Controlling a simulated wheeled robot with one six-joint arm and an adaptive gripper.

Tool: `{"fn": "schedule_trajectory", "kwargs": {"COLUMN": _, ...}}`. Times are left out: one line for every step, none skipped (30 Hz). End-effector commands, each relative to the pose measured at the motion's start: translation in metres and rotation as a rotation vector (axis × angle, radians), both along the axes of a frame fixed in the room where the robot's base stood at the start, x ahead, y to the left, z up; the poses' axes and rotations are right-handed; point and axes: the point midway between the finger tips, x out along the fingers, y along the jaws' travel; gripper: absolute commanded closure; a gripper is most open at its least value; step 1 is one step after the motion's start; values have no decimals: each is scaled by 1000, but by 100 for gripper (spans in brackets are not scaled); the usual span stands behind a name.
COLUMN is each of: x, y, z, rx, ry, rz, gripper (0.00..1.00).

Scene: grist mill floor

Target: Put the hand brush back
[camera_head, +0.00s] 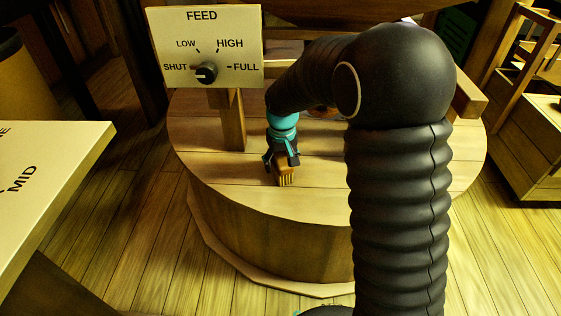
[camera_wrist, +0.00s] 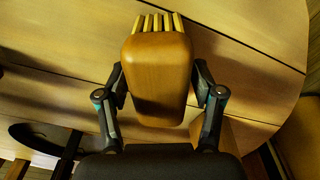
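The hand brush, a tan wooden block with pale yellow bristle tufts, shows large in the wrist view (camera_wrist: 158,80), its tufts at the top of the picture. In the head view the brush (camera_head: 286,178) is small, below my gripper (camera_head: 283,160), over the round wooden top. In the wrist view the two dark fingers of my gripper (camera_wrist: 158,88) lie along both sides of the block and appear closed on it. I cannot tell whether the bristles touch the wood.
The round wooden casing top (camera_head: 230,172) has bare boards around the brush. A FEED dial panel (camera_head: 225,45) stands on a post at its back left; its knob points to SHUT. A sloped label board (camera_head: 45,190) is at left and a wooden cabinet (camera_head: 525,150) at right.

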Motion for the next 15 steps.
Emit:
{"fn": "schedule_trajectory", "kwargs": {"x": 0, "y": 0, "z": 0, "rx": 0, "ry": 0, "rz": 0, "gripper": 24}}
{"fn": "schedule_trajectory", "kwargs": {"x": 0, "y": 0, "z": 0, "rx": 0, "ry": 0, "rz": 0, "gripper": 24}}
{"fn": "schedule_trajectory", "kwargs": {"x": 0, "y": 0, "z": 0, "rx": 0, "ry": 0, "rz": 0, "gripper": 24}}
{"fn": "schedule_trajectory", "kwargs": {"x": 0, "y": 0, "z": 0, "rx": 0, "ry": 0, "rz": 0, "gripper": 24}}
{"fn": "schedule_trajectory", "kwargs": {"x": 0, "y": 0, "z": 0, "rx": 0, "ry": 0, "rz": 0, "gripper": 24}}
{"fn": "schedule_trajectory", "kwargs": {"x": 0, "y": 0, "z": 0, "rx": 0, "ry": 0, "rz": 0, "gripper": 24}}
{"fn": "schedule_trajectory", "kwargs": {"x": 0, "y": 0, "z": 0, "rx": 0, "ry": 0, "rz": 0, "gripper": 24}}
{"fn": "schedule_trajectory", "kwargs": {"x": 0, "y": 0, "z": 0, "rx": 0, "ry": 0, "rz": 0, "gripper": 24}}
{"fn": "schedule_trajectory", "kwargs": {"x": 0, "y": 0, "z": 2, "rx": 0, "ry": 0, "rz": 0, "gripper": 24}}
{"fn": "schedule_trajectory", "kwargs": {"x": 0, "y": 0, "z": 3, "rx": 0, "ry": 0, "rz": 0, "gripper": 24}}
{"fn": "schedule_trajectory", "kwargs": {"x": 0, "y": 0, "z": 5, "rx": 0, "ry": -1, "rz": 0, "gripper": 24}}
{"fn": "schedule_trajectory", "kwargs": {"x": 0, "y": 0, "z": 8, "rx": 1, "ry": -2, "rz": 0, "gripper": 24}}
{"fn": "schedule_trajectory", "kwargs": {"x": 0, "y": 0, "z": 11, "rx": 1, "ry": -3, "rz": 0, "gripper": 24}}
{"fn": "schedule_trajectory", "kwargs": {"x": 0, "y": 0, "z": 15, "rx": 1, "ry": -3, "rz": 0, "gripper": 24}}
{"fn": "schedule_trajectory", "kwargs": {"x": -1, "y": 0, "z": 20, "rx": 1, "ry": -3, "rz": 0, "gripper": 24}}
